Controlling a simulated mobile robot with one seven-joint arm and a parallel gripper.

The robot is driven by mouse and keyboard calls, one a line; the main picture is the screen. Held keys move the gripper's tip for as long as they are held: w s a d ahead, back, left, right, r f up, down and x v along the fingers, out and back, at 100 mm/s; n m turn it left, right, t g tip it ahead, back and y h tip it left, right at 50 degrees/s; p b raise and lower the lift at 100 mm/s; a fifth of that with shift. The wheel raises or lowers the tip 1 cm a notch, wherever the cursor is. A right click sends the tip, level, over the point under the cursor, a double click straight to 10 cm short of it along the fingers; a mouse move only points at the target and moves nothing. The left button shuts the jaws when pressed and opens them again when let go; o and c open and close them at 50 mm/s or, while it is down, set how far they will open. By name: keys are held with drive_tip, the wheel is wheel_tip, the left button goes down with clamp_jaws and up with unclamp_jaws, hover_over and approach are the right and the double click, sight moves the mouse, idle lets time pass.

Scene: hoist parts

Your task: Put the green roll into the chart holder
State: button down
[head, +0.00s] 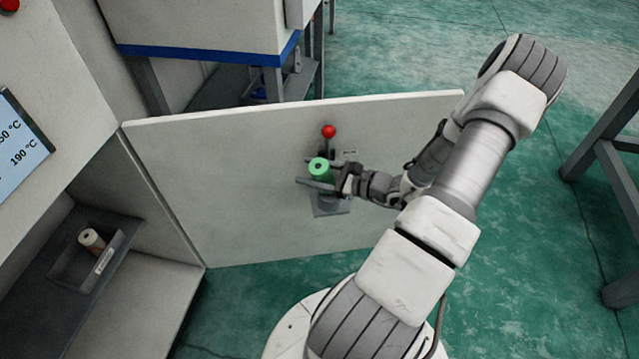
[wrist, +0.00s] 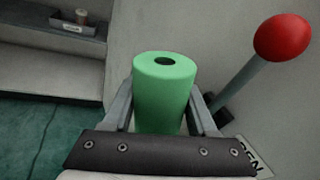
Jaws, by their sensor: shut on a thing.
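The green roll (head: 319,169) is upright between the fingers of my gripper (head: 318,184), in front of the white door panel. The wrist view shows the green roll (wrist: 163,90) with the dark hole in its top and a finger on each side. My gripper is shut on it. A grey bracket (head: 328,207) on the panel is just below the gripper and partly hidden by it; I cannot tell whether the roll touches it. I cannot tell for sure whether this bracket or the dark tray at the left is the chart holder.
A red-knobbed lever (head: 328,132) stands close behind the roll, beside a small label (head: 349,153). The open door panel (head: 230,200) spans the middle. A dark frame (head: 605,130) stands right.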

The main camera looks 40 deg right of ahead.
drive_tip(key=f, duration=0.2)
drive_tip(key=d+f+b, duration=0.1)
drive_tip(key=f, duration=0.1)
drive_tip(key=f+b, duration=0.1)
drive_tip(key=f, duration=0.1)
drive_tip(key=shift+d, duration=0.25)
drive_tip(key=shift+d+r+m+y+b, duration=0.2)
drive_tip(key=shift+m+y+b, duration=0.1)
drive_tip(key=shift+m+b, duration=0.25)
drive_tip(key=shift+d+m+t+y+b, duration=0.3)
drive_tip(key=shift+d+m+t+b, duration=0.25)
drive_tip(key=shift+m, duration=0.4)
drive_tip(key=shift+a, duration=0.2)
drive_tip(key=shift+f+b, duration=0.5)
drive_tip(key=shift+f, duration=0.15)
drive_tip(key=shift+c, duration=2.3)
unclamp_jaws()
